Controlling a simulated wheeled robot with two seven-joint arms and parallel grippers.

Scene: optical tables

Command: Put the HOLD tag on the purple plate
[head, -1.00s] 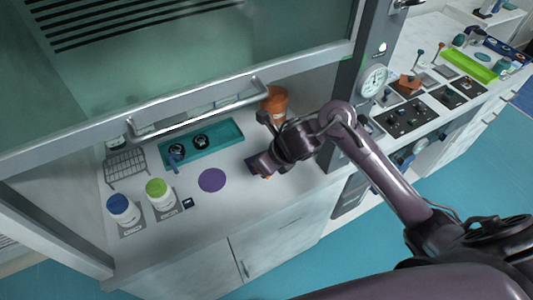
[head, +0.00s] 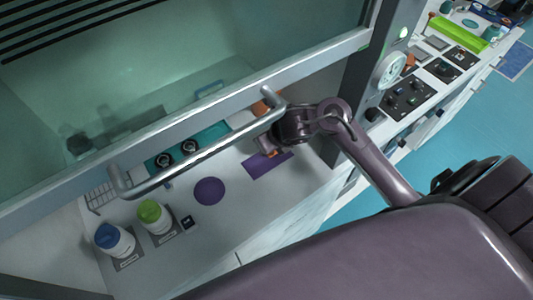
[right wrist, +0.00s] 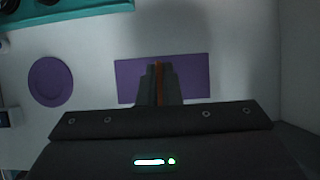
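My right gripper (head: 268,149) is over the counter inside the hood, above a flat purple rectangle (head: 260,169). In the right wrist view its fingers (right wrist: 160,70) are closed on a thin orange piece (right wrist: 160,82), seen edge-on, which looks like the tag; no lettering shows. The fingers cover the middle of the purple rectangle (right wrist: 192,77); whether the orange piece touches it I cannot tell. A round purple disc (head: 209,191) lies to the left, apart from it, also in the right wrist view (right wrist: 50,82). My left gripper is not in view.
The hood's sash handle (head: 205,152) crosses in front of the teal tray (head: 216,133). A blue-lidded jar (head: 113,240) and a green-lidded jar (head: 153,217) stand at the left. The counter around the purple rectangle is clear.

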